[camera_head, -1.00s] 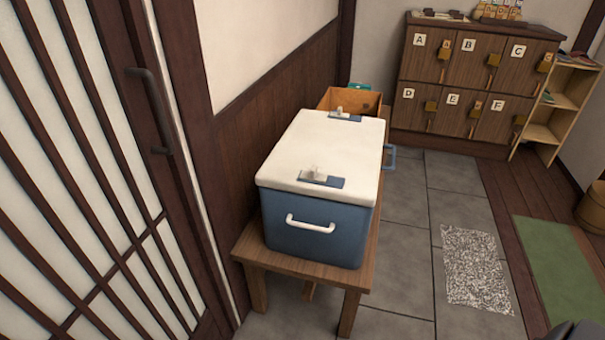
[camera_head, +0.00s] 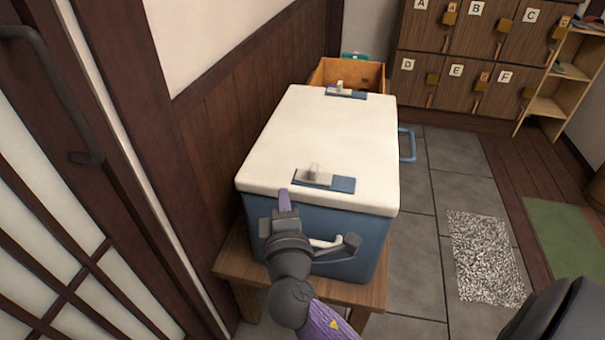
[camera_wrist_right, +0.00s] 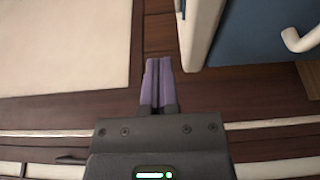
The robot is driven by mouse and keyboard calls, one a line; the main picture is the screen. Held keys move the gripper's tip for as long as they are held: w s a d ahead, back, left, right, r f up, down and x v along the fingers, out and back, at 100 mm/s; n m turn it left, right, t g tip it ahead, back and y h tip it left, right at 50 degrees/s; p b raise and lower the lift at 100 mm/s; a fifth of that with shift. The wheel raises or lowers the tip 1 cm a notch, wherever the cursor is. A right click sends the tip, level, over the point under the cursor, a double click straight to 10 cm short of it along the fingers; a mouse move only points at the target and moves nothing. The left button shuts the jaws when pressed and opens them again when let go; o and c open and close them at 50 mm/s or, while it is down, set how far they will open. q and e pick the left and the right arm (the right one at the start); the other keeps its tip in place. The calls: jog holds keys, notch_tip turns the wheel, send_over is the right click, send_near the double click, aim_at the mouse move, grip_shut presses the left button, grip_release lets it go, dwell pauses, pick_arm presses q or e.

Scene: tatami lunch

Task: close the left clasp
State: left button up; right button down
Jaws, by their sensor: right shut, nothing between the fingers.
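A blue cooler box (camera_head: 372,240) with a white lid (camera_head: 330,130) stands on a wooden bench; the lid lies down on it. Two clasps sit on the lid, each a blue plate with a pale lever that appears raised. The near clasp (camera_head: 342,184) is by the white-handle end, the far clasp (camera_head: 346,93) at the back. My right gripper (camera_head: 284,198) is shut and empty, its purple fingers by the lid's near edge, left of the near clasp. In the right wrist view the fingers (camera_wrist_right: 159,66) are beside the cooler's white edge (camera_wrist_right: 198,30); no clasp shows there. My left gripper is out of view.
A white handle (camera_head: 333,242) on the cooler's near side is partly behind my right gripper. A blue handle (camera_head: 408,145) sticks out on the right. An open wooden box (camera_head: 322,77) stands behind the cooler.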

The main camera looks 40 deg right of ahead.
aim_at(303, 186)
jog(key=b+x, duration=0.1)
jog(key=x, duration=0.3)
jog(key=b+x, duration=0.1)
jog(key=x, duration=0.2)
jog(key=shift+w+d+f, duration=0.2)
jog(key=shift+w, duration=0.1)
jog(key=shift+s+d+r, duration=0.1)
jog(key=shift+s+d, duration=0.8)
jog(key=shift+s, duration=0.15)
jog(key=shift+s+d, duration=0.35)
jog(key=shift+s, duration=0.05)
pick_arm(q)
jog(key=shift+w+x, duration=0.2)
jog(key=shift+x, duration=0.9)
pick_arm(e)
jog(key=shift+s, duration=0.1)
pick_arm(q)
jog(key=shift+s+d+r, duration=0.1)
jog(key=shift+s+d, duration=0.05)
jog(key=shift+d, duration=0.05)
